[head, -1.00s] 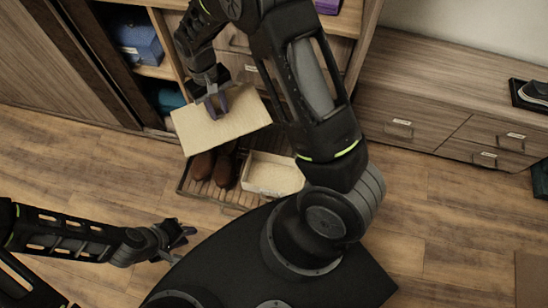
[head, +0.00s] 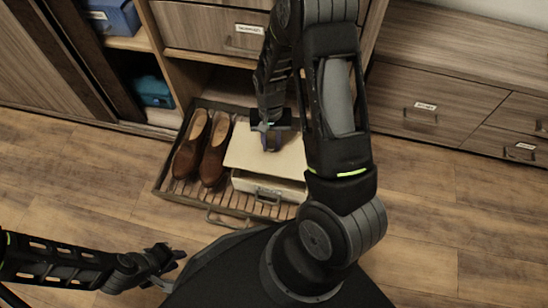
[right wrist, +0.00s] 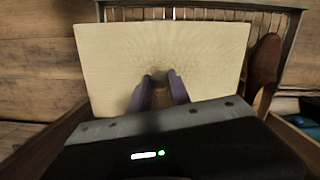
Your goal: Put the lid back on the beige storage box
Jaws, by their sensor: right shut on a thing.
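The beige lid (head: 243,151) is a flat panel over the beige storage box (head: 268,190). It covers most of the box top and sticks out to the left and back; I cannot tell whether it touches the rim. The box's front wall and handle show below the lid. My right gripper (head: 271,146) is shut on the lid's middle from above. In the right wrist view the lid (right wrist: 205,50) fills the centre and hides the box, with the purple fingers (right wrist: 158,92) against it. My left gripper (head: 174,257) is open and empty, low at the left, away from the box.
The box stands in a slatted pull-out tray (head: 236,201), with brown shoes (head: 203,150) close to its left. A cabinet with drawers (head: 215,30) is behind it. Blue (head: 112,17) and teal (head: 153,90) boxes sit on shelves at the left. Floor in front is clear.

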